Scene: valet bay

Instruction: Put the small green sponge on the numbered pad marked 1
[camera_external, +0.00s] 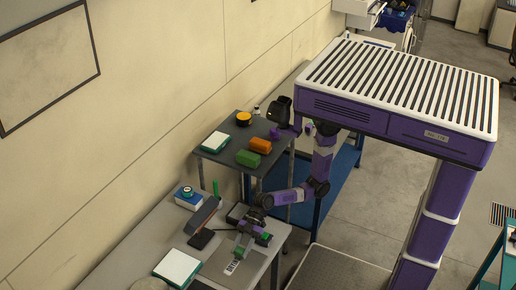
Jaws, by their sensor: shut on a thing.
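My gripper (243,246) is low over the grey bench at the bottom centre, its fingers pointing down and to the left. It is shut on a small green thing (240,239), which looks like the small green sponge; the fingers hide part of it. Two pads with white tops and teal edges show: one on the bench (177,268) to the left of my gripper, and one on the dark table (215,142) further back. I cannot read a number on either.
A green block (248,159), an orange block (260,145) and a yellow-topped round tin (243,119) stand on the dark table (222,158). On the bench (150,240), a dark angled stand (203,218) and a blue-and-white box (188,200) stand behind my gripper. A wall runs along the left.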

